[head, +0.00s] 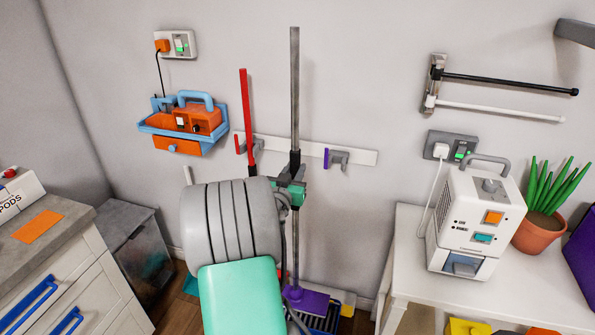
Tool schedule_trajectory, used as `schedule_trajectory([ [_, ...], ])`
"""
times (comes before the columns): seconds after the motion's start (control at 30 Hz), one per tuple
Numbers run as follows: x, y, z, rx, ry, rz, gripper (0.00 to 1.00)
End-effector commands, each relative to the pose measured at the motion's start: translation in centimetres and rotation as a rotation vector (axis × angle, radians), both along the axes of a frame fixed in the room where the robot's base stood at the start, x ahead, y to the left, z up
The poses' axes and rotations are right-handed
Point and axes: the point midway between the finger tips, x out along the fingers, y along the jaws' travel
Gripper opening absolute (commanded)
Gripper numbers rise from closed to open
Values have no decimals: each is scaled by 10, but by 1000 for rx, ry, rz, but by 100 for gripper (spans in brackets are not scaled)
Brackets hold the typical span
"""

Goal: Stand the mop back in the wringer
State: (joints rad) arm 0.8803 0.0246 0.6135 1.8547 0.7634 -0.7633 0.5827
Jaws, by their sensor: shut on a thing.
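The mop's long grey pole (295,90) stands close to upright in the middle of the head view, in front of the wall. My gripper (291,184) is shut on the pole at about mid-height. A purple piece (306,299) shows at the pole's lower end, near the floor. A blue slatted part (326,322), which looks like the wringer, is beside and below it, cut off by the frame's bottom edge. My arm hides much of the lower area, and I cannot tell whether the mop is inside the wringer.
A wall rail (358,156) with hooks is behind the pole, and a red-handled tool (247,110) stands left of it. A drawer cabinet (70,270) is at left. A white table (407,230) with a white machine (474,222) and potted plant (540,225) is at right.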

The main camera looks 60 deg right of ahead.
Motion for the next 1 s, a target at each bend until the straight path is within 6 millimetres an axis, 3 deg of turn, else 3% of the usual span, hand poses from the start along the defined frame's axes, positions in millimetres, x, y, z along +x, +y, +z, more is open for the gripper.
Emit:
schedule_trajectory([
  [0.17,-6,-5,0,-6,-3,-11,0],
  [0.33,-6,-5,-13,-5,-2,-11,0],
  [1.0,-6,-4,-111,-7,-3,-10,0],
])
